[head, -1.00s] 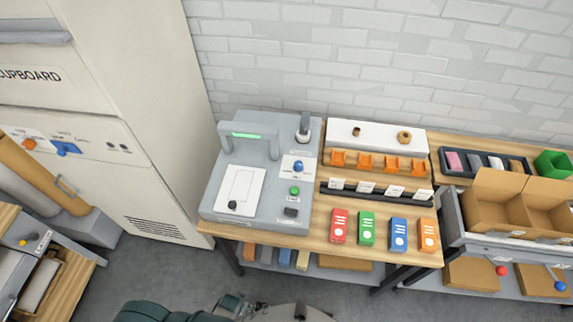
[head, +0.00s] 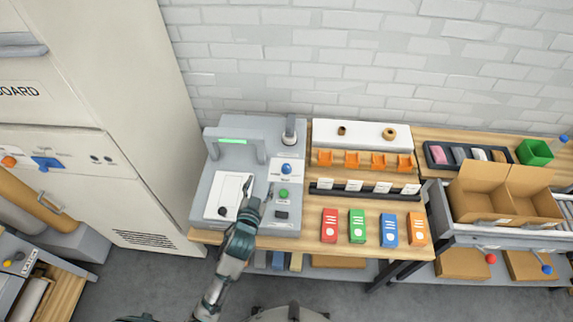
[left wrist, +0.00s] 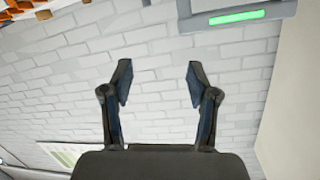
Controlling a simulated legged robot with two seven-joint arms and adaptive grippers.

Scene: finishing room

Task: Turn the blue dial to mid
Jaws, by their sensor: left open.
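A blue dial (head: 286,168) sits on a white plate on the top of a grey machine (head: 205,205). Its pointer setting is too small to read. My left gripper (head: 258,188) is over the machine, to the left of the dial and nearer me, apart from it. In the left wrist view my left gripper (left wrist: 159,78) is open and empty, with the brick wall behind. The machine's green display (left wrist: 237,17) shows at the top right there; the dial does not show. My right gripper is not in view.
A green button (head: 283,194) and a dark switch (head: 282,215) are below the dial. A grey arch (head: 234,143) stands behind the white panel (head: 226,193). Red, green, blue and orange boxes stand to the right on the bench. Another blue knob (head: 46,164) is on the cupboard.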

